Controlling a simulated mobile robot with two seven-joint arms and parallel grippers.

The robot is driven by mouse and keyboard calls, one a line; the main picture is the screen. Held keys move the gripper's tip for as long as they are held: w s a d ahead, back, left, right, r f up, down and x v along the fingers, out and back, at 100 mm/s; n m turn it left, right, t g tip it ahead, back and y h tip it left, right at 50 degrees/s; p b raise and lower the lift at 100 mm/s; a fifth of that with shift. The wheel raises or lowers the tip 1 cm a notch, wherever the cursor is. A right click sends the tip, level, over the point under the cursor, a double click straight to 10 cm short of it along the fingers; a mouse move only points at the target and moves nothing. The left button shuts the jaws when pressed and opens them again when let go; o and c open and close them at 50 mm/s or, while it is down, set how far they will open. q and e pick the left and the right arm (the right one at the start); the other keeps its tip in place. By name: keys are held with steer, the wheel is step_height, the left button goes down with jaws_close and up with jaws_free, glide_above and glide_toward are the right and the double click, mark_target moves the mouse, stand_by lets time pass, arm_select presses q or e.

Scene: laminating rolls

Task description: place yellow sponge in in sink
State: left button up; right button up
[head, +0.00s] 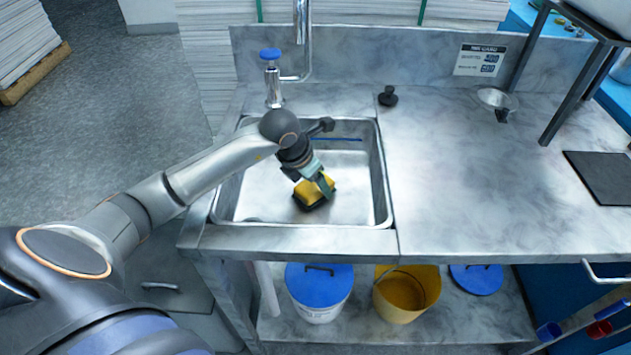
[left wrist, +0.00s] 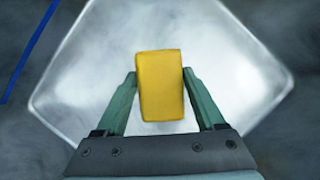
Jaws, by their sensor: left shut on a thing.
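The yellow sponge (head: 309,193) is a small block inside the metal sink (head: 360,205), over the middle of its basin. My left gripper (head: 325,186) reaches down into the sink and is shut on the sponge. In the left wrist view the sponge (left wrist: 160,86) sits between the two green fingers of the left gripper (left wrist: 159,95), with the sink floor (left wrist: 225,60) behind it. A dark patch shows just under the sponge in the head view. I cannot tell whether the sponge touches the sink floor. My right gripper is in neither view.
A faucet with a blue knob (head: 270,54) stands behind the sink. A black stopper (head: 388,96) and a metal cup (head: 496,98) are on the counter to the right, which is mostly clear. A yellow bucket (head: 405,298) and a blue-lidded bucket (head: 319,290) stand below.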

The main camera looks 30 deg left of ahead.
arm_select(q)
steer(key=o, duration=1.4)
steer(key=shift+f, duration=0.1)
steer(key=shift+r, duration=0.35)
steer(key=p+v, duration=0.1)
steer(key=v, duration=1)
steer(key=shift+s+a+r, duration=0.1)
steer(key=shift+s+r, duration=0.2)
steer(key=shift+s+f, duration=0.1)
